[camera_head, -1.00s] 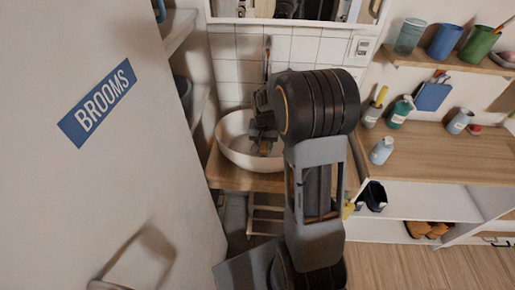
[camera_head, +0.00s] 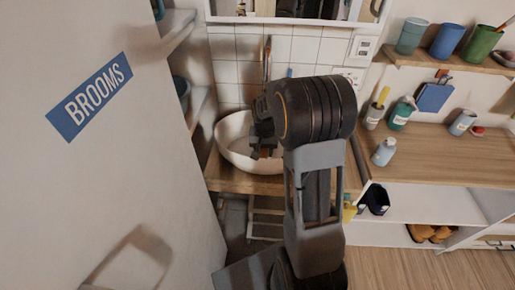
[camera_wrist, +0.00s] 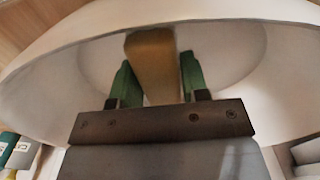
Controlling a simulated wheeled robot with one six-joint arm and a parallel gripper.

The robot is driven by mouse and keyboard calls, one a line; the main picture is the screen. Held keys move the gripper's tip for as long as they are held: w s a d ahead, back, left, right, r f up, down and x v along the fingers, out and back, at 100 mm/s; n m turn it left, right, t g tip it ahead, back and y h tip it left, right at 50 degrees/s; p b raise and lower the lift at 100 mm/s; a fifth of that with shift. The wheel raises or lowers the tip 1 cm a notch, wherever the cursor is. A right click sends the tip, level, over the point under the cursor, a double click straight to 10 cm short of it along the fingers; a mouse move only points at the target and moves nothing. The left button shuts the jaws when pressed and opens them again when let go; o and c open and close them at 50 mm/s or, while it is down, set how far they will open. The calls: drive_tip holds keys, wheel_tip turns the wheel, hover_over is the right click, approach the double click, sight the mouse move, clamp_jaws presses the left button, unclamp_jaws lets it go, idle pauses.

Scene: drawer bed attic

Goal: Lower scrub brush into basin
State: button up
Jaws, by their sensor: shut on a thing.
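The white basin (camera_head: 232,150) sits on a wooden counter in the head view, and its pale inside and rim (camera_wrist: 60,75) fill much of the wrist view. My gripper (camera_wrist: 158,78) has green fingers shut on a tan, block-like piece, the scrub brush (camera_wrist: 150,60). The brush is over the inside of the basin in the wrist view. Whether it touches the basin's bottom I cannot tell. In the head view my gripper (camera_head: 264,150) is at the basin's right part, and my arm hides that side of the basin. The brush's bristles are not visible.
A grey-white door with a BROOMS sign (camera_head: 90,95) stands close on the left. A wooden counter (camera_head: 450,150) with several bottles and cups lies right of my arm. The tiled wall (camera_head: 295,48) is behind the basin.

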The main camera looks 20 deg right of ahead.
drive_tip(key=shift+f+b, duration=1.1)
drive_tip(key=shift+f, duration=0.45)
idle(0.6)
drive_tip(key=o, duration=1)
drive_tip(key=shift+o, duration=0.2)
wheel_tip(320, 180, up, 14)
drive_tip(key=shift+f+p, duration=0.15)
drive_tip(key=shift+p, duration=0.4)
drive_tip(key=shift+w, duration=0.1)
drive_tip(key=s, duration=0.1)
drive_tip(key=s+f+n, duration=0.1)
drive_tip(key=s+a, duration=0.1)
drive_tip(key=shift+f+n, duration=0.3)
drive_tip(key=s+a+r+n+t+p, duration=0.1)
drive_tip(key=s+a+r+n+p, duration=0.1)
drive_tip(key=s, duration=0.4)
drive_tip(key=s+a+r+n+t+p, duration=0.2)
drive_tip(key=s+a+r+p, duration=0.1)
drive_tip(key=s+a+r, duration=0.2)
drive_tip(key=shift+s+a+r+t, duration=0.3)
drive_tip(key=shift+s+a, duration=0.55)
drive_tip(key=shift+s, duration=0.35)
